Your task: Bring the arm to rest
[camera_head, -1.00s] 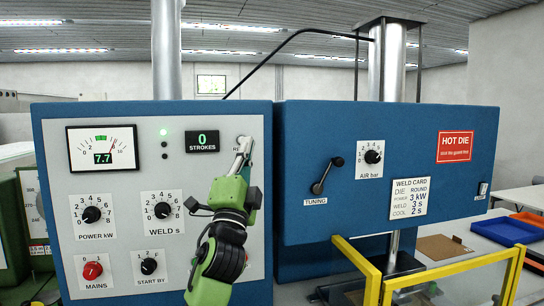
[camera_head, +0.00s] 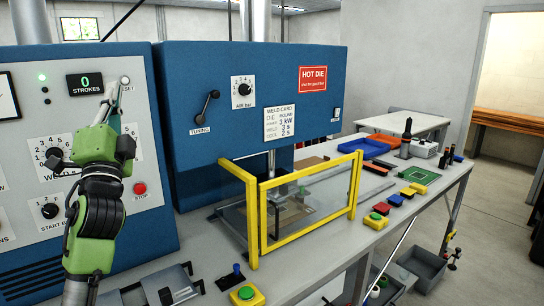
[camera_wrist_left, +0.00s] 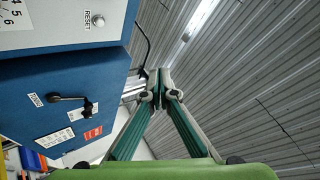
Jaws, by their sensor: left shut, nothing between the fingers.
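My left gripper (camera_head: 112,100) is raised in front of the grey control panel (camera_head: 140,150), shut and empty. In the head view its tips are just below and left of the RESET button (camera_head: 126,80); the gap in depth is hard to tell there. In the left wrist view the closed fingertips (camera_wrist_left: 160,78) point at open space under the ceiling, and the RESET button (camera_wrist_left: 98,20) shows apart from them at upper left. The strokes display (camera_head: 85,84) reads 0. My right gripper is not in view.
A yellow-framed guard (camera_head: 262,215) stands under the blue press head (camera_head: 190,150). The bench (camera_head: 345,255) holds yellow-based buttons (camera_head: 376,220), blue (camera_head: 350,148) and orange trays, and bottles. A grey bin (camera_head: 425,265) sits below. Open floor (camera_head: 500,240) lies at the right.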

